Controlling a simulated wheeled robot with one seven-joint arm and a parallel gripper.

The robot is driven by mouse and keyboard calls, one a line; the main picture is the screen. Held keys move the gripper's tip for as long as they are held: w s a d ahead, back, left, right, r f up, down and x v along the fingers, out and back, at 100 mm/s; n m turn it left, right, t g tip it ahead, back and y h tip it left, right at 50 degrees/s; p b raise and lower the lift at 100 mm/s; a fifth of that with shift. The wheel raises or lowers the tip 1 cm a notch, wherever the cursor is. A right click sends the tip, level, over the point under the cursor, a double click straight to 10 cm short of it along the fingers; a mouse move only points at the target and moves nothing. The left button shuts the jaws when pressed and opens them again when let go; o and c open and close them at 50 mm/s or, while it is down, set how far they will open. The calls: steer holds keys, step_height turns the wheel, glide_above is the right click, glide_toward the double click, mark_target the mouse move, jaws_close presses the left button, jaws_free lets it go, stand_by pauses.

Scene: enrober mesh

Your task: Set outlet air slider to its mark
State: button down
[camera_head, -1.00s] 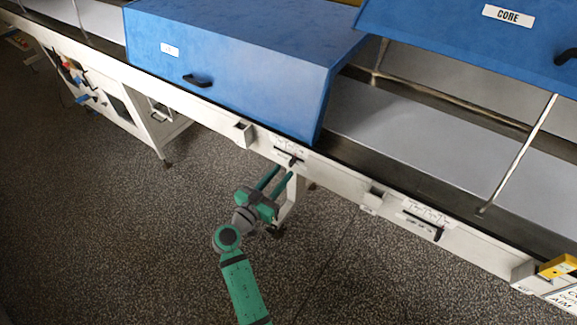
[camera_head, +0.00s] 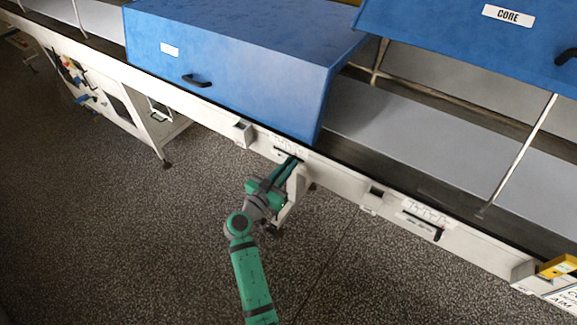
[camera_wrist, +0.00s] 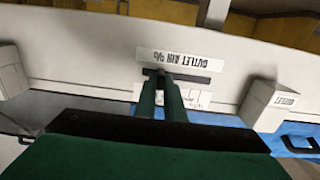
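The outlet air slider shows in the wrist view as a dark slot (camera_wrist: 203,79) under an upside-down "OUTLET AIR %" label (camera_wrist: 190,58). Its small dark knob (camera_wrist: 161,72) is at the left part of the slot, mostly hidden by my fingertips. My gripper (camera_wrist: 161,84) has its two green fingers close together, one on each side of the knob, with a narrow gap. In the head view my gripper (camera_head: 294,160) reaches the slider panel on the white rail. A printed scale (camera_wrist: 195,99) is partly covered by the fingers, so the mark cannot be read.
A second slider (camera_head: 438,234) sits farther right on the white rail (camera_head: 340,182). Small boxes (camera_head: 243,132) stick out from the rail. A blue hood (camera_head: 240,65) is above, and a raised blue cover (camera_head: 470,45) is at right. The floor in front is clear.

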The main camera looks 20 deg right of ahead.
steer(key=shift+w+a, duration=0.75)
steer(key=c, duration=1.8)
jaws_free()
steer(key=shift+c, duration=0.2)
steer(key=v, duration=1.1)
steer(key=shift+d, duration=0.15)
